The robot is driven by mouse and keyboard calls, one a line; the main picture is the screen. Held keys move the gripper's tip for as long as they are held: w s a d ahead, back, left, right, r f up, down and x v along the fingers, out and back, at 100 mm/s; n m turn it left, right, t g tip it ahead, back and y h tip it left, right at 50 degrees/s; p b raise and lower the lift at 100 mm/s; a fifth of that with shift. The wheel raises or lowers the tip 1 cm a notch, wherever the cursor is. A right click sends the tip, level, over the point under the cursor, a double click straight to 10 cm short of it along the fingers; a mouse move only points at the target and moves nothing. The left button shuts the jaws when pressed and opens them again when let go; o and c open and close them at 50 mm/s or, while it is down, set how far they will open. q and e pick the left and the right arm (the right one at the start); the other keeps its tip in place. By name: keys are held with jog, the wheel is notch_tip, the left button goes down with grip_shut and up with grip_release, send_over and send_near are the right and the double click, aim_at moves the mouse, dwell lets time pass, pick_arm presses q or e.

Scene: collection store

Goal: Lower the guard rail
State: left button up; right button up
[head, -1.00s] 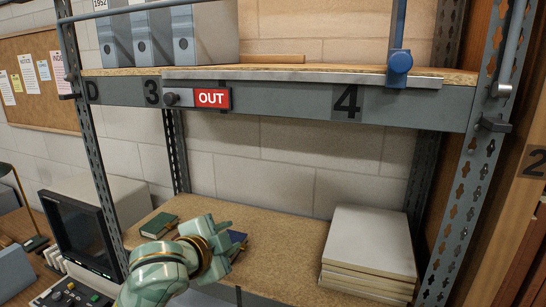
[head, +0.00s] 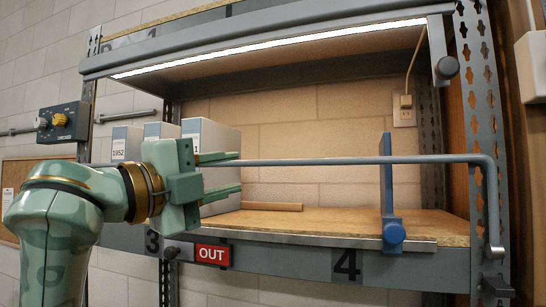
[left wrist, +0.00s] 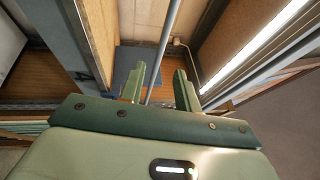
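The guard rail (head: 350,160) is a blue-grey bar running level across the front opening of the upper shelf. Its right end bends down to a pivot on the right post. My left gripper (head: 238,172) is at the left part of the rail, with its fingers pointing right and spread apart. In the left wrist view the rail (left wrist: 164,45) runs between the two open fingers (left wrist: 160,84). I cannot tell whether either finger touches it. My right gripper is out of view.
Grey box files (head: 220,140) stand behind my left gripper on the upper shelf (head: 340,220). A blue upright divider (head: 386,175) with a round knob stands right of centre. A lit lamp bar (head: 270,50) hangs above. A red OUT sign (head: 212,254) is on the shelf edge.

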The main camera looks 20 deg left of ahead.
aim_at(271, 164)
pick_arm(q)
jog(key=p+x, duration=0.3)
jog(key=x, duration=0.7)
jog(key=shift+d+r, duration=0.1)
jog(key=shift+d, duration=0.05)
jog(key=shift+w+d, duration=0.1)
jog(key=shift+w, duration=0.3)
jog(key=shift+s, duration=0.1)
grip_shut()
